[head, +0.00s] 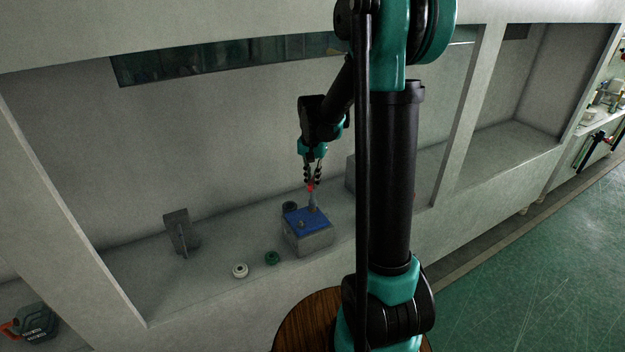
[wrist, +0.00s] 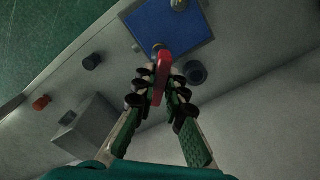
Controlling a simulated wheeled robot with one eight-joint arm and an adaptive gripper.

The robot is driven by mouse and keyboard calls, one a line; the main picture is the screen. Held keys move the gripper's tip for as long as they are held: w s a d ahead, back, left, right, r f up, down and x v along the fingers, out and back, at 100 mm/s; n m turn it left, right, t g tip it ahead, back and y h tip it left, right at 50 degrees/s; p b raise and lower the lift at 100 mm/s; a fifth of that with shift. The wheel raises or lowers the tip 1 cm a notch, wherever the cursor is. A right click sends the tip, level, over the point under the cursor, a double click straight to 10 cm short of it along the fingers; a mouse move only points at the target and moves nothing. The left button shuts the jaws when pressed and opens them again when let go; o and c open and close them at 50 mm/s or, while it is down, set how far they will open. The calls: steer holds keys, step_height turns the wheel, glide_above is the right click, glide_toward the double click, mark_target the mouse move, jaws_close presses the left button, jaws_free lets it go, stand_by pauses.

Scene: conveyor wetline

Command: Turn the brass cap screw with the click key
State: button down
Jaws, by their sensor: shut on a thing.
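My gripper (head: 313,180) is shut on the click key, whose red handle (wrist: 161,72) sits between the fingertips in the wrist view. In the head view the key's grey shaft (head: 311,198) points down, close to upright, to the blue top (head: 300,221) of a grey block. A small brass piece, likely a cap screw (head: 301,225), stands on the blue top, left of the key's foot; a brass piece also shows at the top of the wrist view (wrist: 178,4). The key's lower end is near the plate edge; I cannot tell whether it touches a screw.
A dark round piece (head: 290,207) stands behind the block. A green ring (head: 272,258) and a white ring (head: 240,270) lie left of it on the ledge. A grey bracket (head: 181,232) stands further left. The recess wall rises behind.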

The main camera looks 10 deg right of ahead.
steer(key=shift+f, duration=0.75)
steer(key=n, duration=1)
stand_by(0.3)
steer(key=shift+n, duration=0.3)
stand_by(0.3)
steer(key=shift+m, duration=0.8)
steer(key=shift+r, duration=1.3)
stand_by(1.7)
